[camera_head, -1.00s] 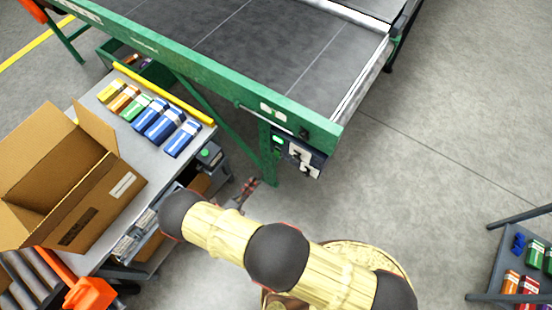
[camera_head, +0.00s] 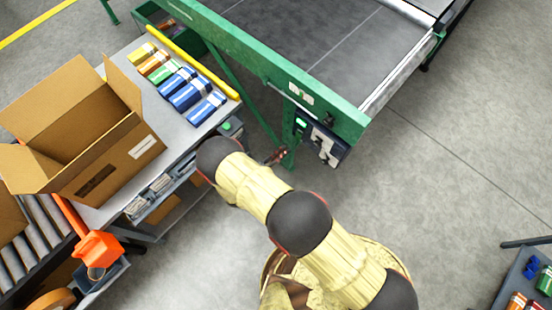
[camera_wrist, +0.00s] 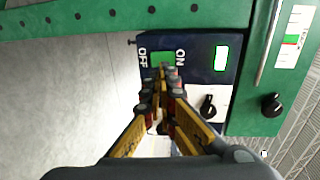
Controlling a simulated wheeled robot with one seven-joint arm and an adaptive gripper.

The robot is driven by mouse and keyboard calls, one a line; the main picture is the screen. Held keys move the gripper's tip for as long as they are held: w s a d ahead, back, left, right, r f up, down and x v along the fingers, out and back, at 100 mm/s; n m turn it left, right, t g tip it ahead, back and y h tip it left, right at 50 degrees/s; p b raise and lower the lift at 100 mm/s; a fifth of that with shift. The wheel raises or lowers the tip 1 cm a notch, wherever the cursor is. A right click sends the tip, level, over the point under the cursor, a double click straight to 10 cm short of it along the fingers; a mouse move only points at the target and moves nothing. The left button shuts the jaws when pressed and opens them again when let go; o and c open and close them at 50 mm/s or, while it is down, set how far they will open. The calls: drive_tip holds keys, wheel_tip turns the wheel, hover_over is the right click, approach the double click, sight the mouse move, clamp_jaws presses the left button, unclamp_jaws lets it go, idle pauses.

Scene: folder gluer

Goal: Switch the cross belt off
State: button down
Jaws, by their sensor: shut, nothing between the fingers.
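The cross belt's dark control box (camera_head: 333,150) hangs under the green frame's near corner in the head view. In the wrist view the box (camera_wrist: 190,47) carries OFF and ON labels with a green switch piece (camera_wrist: 161,58) between them. A green lamp (camera_wrist: 221,58) beside ON is lit, and it also glows in the head view (camera_head: 301,122). My gripper (camera_wrist: 163,74) is shut and empty, its tips in front of the switch and covering its lower part. I cannot tell whether they touch. In the head view my gripper (camera_head: 278,156) is just left of the box.
A black knob (camera_wrist: 208,106) on a white plate is right of the fingers, and another knob (camera_wrist: 272,105) is on the green frame. The side table (camera_head: 185,130) with an open carton (camera_head: 120,160) and several small packs stands left.

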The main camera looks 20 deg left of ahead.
sight(298, 138)
drive_tip(key=shift+b+x, duration=0.8)
drive_tip(key=shift+x, duration=2.4)
